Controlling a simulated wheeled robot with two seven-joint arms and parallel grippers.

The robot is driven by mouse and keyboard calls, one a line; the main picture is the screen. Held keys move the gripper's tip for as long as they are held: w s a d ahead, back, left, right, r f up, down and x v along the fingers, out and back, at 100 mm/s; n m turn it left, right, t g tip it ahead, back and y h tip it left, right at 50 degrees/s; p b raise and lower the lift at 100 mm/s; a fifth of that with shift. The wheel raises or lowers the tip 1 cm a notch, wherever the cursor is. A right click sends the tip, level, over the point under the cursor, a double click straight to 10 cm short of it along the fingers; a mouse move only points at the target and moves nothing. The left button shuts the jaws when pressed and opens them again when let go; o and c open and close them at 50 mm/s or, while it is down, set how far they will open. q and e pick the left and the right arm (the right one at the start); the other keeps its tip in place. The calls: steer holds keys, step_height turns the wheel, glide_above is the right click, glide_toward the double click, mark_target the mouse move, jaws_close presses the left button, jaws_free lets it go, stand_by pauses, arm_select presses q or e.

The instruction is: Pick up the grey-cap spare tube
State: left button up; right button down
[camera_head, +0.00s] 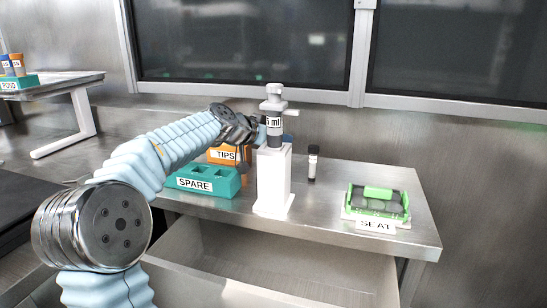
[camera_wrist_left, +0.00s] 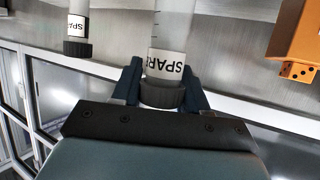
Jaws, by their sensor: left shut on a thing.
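My left gripper (camera_wrist_left: 161,78) is shut on a tube (camera_wrist_left: 166,62) with a white SPARE label and a dark grey cap; the fingers are on either side of it near the cap. The label appears upside down in the wrist view. In the head view my left gripper (camera_head: 258,131) is beside the pipette, and the held tube cannot be made out there. A second tube (camera_wrist_left: 77,22) with a SPARE label and dark cap shows at the upper left of the wrist view. A dark-capped tube (camera_head: 313,165) stands on the bench in the head view. My right gripper is not in view.
A 5 ml pipette (camera_head: 274,105) is on a white stand (camera_head: 273,180) close to my gripper. A teal SPARE rack (camera_head: 215,187) and an orange TIPS box (camera_head: 216,155) sit to its left. A green SEAT holder (camera_head: 378,204) is at right. An open drawer (camera_head: 270,262) lies below.

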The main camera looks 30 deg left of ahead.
arm_select(q)
jaws_close()
steer(key=shift+r, duration=0.1)
